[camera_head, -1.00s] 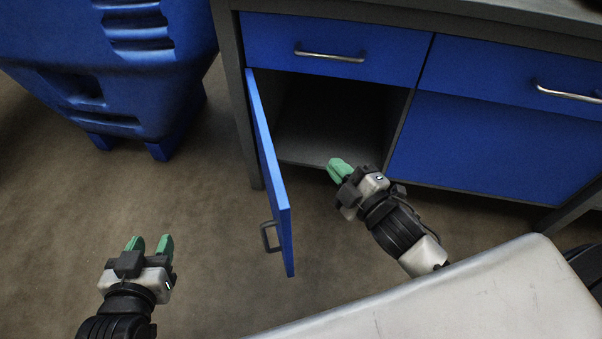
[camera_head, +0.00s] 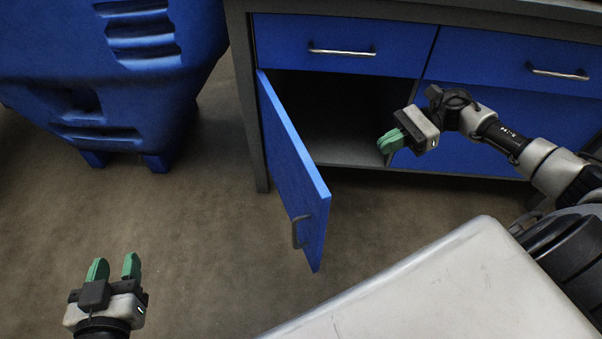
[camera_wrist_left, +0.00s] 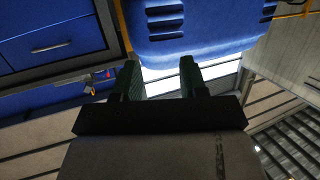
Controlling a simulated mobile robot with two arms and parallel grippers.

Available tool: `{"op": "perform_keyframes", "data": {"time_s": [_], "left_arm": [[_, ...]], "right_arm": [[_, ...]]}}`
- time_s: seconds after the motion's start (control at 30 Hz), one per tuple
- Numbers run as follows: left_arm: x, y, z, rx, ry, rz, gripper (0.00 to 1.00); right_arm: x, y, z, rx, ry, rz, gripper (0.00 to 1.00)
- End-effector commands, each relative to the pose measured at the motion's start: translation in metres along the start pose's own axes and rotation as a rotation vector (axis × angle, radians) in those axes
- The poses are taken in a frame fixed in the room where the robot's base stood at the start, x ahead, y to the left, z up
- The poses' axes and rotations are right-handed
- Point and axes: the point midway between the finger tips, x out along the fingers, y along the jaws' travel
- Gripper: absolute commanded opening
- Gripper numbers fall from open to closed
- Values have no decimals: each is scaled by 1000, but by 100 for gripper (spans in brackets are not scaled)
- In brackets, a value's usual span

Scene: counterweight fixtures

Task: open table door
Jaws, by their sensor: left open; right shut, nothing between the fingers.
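The blue table door (camera_head: 295,170) is hinged at its left and stands well open, swung out towards me. Its dark handle (camera_head: 299,231) is on the outer face near the free edge. The cabinet interior (camera_head: 330,115) behind it is dark and looks empty. My right gripper (camera_head: 386,148) is shut and empty, in front of the right side of the cabinet opening, to the right of the door and apart from it. My left gripper (camera_head: 114,268) is open and empty, low at the left over the floor, away from the door; its fingers also show in the left wrist view (camera_wrist_left: 158,80).
A large blue bin (camera_head: 120,70) stands at the left of the table. Blue drawers with metal handles (camera_head: 342,51) sit above the opening. Brown floor (camera_head: 200,240) between the bin and the door is clear.

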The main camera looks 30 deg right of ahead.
Motion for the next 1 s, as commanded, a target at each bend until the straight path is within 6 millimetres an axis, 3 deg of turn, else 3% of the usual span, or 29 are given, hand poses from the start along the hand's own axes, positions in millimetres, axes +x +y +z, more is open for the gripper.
{"op": "perform_keyframes", "data": {"time_s": [0.17, 0.7, 1.0], "left_arm": [[0, 2, 0, -3, 11, 6, 43], [3, 9, -31, -22, 240, 15, 43], [2, 10, -36, -22, 279, 17, 43]], "right_arm": [[8, 1, -1, -13, 11, 13, 0], [113, 3, 4, -13, 6, 13, 0], [135, 3, 10, -10, 8, 11, 0]]}}
